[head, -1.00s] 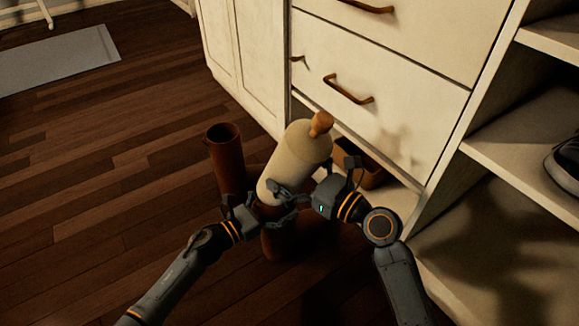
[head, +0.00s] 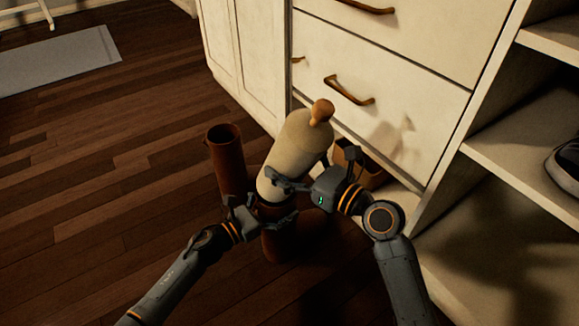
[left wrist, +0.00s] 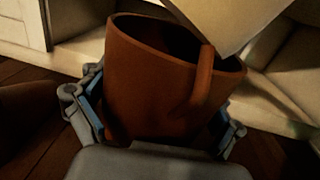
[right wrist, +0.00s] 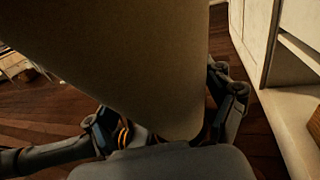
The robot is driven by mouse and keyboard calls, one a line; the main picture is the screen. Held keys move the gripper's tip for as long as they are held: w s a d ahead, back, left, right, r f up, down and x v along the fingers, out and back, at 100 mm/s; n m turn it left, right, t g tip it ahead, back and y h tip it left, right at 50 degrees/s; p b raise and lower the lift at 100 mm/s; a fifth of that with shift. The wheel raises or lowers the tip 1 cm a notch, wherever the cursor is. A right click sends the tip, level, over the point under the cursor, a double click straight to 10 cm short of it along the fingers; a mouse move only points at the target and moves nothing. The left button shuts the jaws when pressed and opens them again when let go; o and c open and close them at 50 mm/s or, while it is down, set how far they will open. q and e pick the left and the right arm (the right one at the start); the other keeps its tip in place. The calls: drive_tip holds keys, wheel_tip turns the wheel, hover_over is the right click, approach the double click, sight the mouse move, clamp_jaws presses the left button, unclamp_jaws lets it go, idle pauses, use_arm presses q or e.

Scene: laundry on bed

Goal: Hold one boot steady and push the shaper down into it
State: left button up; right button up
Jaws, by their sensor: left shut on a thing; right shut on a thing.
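The held boot (head: 280,242) is a brown upright shaft on the floor. My left gripper (head: 268,212) is shut around it near its top. The left wrist view shows the boot (left wrist: 150,90) between both fingers, its mouth open and dark. The shaper (head: 292,150) is cream with a wooden knob on top. My right gripper (head: 305,180) is shut on its lower part and holds it tilted, knob away from me. The shaper's lower end (left wrist: 230,20) overlaps the back right of the boot mouth; I cannot tell if it is inside. The shaper also fills the right wrist view (right wrist: 130,60).
A second brown boot (head: 225,160) stands just left of the held one. A white drawer cabinet (head: 400,90) is behind, with a brown box (head: 372,172) at its foot. An open shelf (head: 510,170) with a shoe is on the right. Floor at left is clear.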

sight(287, 132)
drive_tip(key=a+r+g, duration=0.1)
drive_tip(key=r, duration=0.1)
drive_tip(key=w+a+r+n+g, duration=0.1)
drive_tip(key=r, duration=0.1)
drive_tip(key=w+a+r+n+g, duration=0.1)
drive_tip(key=r+g, duration=0.1)
drive_tip(key=shift+h, duration=0.3)
drive_tip(key=shift+w+a+f+n+g+h, duration=0.25)
drive_tip(key=shift+w+f+n+g+h, duration=0.25)
drive_tip(key=shift+g, duration=0.6)
drive_tip(key=shift+f, duration=6.1)
drive_tip(key=o, duration=1.3)
